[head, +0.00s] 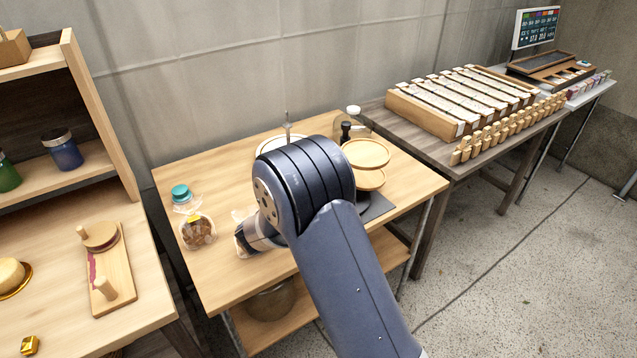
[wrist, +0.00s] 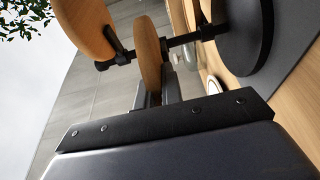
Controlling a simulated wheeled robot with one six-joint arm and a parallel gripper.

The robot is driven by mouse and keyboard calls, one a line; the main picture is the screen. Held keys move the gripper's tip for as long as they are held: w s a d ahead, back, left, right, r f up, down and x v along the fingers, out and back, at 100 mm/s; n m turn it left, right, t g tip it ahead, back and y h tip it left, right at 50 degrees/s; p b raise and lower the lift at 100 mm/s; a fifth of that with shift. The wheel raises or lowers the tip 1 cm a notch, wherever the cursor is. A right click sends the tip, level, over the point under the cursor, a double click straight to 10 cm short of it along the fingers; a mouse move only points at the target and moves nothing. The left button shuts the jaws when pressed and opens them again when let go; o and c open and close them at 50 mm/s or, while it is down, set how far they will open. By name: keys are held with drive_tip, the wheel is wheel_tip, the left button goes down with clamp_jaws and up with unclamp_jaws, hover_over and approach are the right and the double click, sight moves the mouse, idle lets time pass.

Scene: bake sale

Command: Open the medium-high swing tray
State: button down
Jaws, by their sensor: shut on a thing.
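The swing-tray stand shows in the head view behind my arm, with a round wooden top tray (head: 366,153), another round tray (head: 370,180) just below it and a dark base (head: 377,207). In the wrist view the stand lies sideways, with its black post (wrist: 185,40) and round base (wrist: 246,38). The top tray (wrist: 85,24) is at the left. The medium-high swing tray (wrist: 147,55) is seen nearly edge-on, and its near rim runs into my gripper (wrist: 158,92). My gripper is shut on that rim. My arm hides the gripper in the head view.
A lidded glass jar (head: 353,115) is behind the stand. A table with a rack of long boxes (head: 460,100) is at the right, shelves (head: 100,170) at the left.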

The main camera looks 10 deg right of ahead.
drive_tip(key=c, duration=1.6)
unclamp_jaws()
drive_tip(key=shift+o, duration=0.2)
drive_tip(key=v, duration=1)
drive_tip(key=shift+s+a, duration=0.2)
drive_tip(key=shift+a, duration=0.1)
